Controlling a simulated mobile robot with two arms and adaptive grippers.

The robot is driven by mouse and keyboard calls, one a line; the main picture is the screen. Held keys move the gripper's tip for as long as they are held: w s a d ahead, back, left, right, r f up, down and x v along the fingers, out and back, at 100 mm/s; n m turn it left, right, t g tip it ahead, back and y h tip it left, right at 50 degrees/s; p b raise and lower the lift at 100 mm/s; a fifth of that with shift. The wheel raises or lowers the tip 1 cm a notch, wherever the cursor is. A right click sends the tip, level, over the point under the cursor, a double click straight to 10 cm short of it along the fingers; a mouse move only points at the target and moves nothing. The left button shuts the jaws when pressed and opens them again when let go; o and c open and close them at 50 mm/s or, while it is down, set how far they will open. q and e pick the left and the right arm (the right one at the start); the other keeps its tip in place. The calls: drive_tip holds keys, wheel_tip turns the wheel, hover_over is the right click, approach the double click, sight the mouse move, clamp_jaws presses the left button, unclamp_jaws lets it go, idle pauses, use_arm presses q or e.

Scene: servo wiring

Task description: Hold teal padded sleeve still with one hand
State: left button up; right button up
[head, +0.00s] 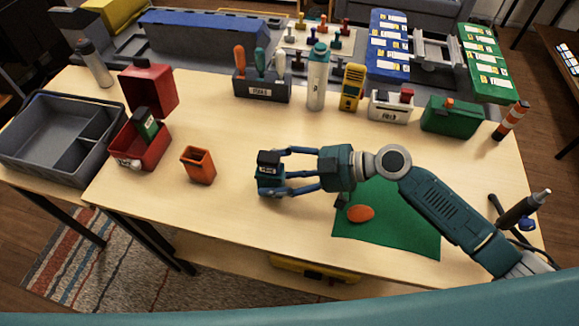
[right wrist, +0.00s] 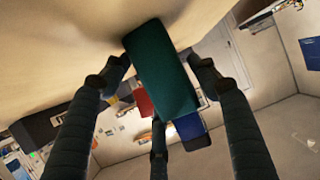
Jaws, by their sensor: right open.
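The teal padded sleeve (head: 268,184) sits in the middle of the wooden table, with a black top that carries a white label. In the right wrist view the sleeve (right wrist: 162,70) is a teal block between my fingers, with a blue piece (right wrist: 190,128) at its lower end. My right gripper (head: 284,170) reaches in from the right, its fingers open around the sleeve. I cannot tell whether any finger touches it. My left gripper is not in view.
An orange cup (head: 198,165) stands to the left, near an open red box (head: 140,148) and a grey divided bin (head: 50,135). A green mat (head: 400,232) with an orange oval (head: 361,213) lies under my right arm. A tool holder (head: 262,88) and bottle (head: 317,80) stand behind.

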drive_tip(key=shift+a+f, duration=0.15)
drive_tip(key=shift+a, duration=0.2)
drive_tip(key=shift+w, duration=0.1)
drive_tip(key=c, duration=0.9)
drive_tip(key=shift+c, duration=0.2)
